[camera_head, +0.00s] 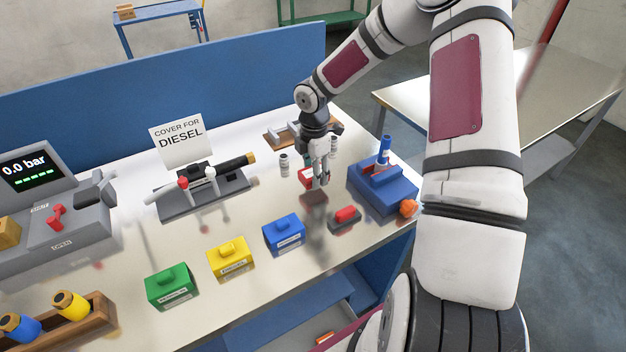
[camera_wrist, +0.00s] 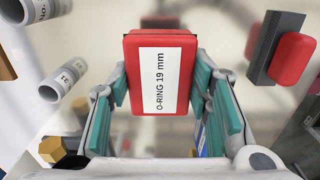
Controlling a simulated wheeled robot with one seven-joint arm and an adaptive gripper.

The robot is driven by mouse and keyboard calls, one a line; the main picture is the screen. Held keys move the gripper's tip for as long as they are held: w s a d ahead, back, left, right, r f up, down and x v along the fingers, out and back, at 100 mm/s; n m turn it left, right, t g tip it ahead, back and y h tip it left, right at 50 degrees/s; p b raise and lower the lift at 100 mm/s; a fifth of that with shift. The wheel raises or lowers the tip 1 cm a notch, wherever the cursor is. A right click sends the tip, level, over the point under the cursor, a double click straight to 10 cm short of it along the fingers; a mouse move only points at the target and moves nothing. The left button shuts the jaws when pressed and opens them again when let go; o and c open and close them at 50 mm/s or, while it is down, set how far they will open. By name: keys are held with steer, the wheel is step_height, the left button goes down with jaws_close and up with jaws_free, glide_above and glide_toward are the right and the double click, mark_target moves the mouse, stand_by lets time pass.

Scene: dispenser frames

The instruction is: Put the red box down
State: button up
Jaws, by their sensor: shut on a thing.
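The red box (camera_wrist: 160,75), with a white label reading "O-RING 19 mm", sits between the finger pads of my gripper in the wrist view. In the head view, the red box (camera_head: 305,178) is partly hidden by my fingers. My gripper (camera_head: 319,178) points down over the white worktop (camera_head: 225,212) and is shut on the box. A reddish reflection shows on the worktop below the box, and the box looks a little above the surface. The exact gap is hard to tell.
Blue (camera_head: 283,235), yellow (camera_head: 228,260) and green (camera_head: 170,289) boxes stand in a row. A red block on a grey base (camera_head: 345,216) and a blue device (camera_head: 383,192) stand to the right. Grey cylinders (camera_head: 284,165) are close to my gripper. Bare worktop lies left of it.

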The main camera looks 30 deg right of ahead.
steer(key=shift+f, duration=1.6)
steer(key=shift+f, duration=0.1)
steer(key=o, duration=1.2)
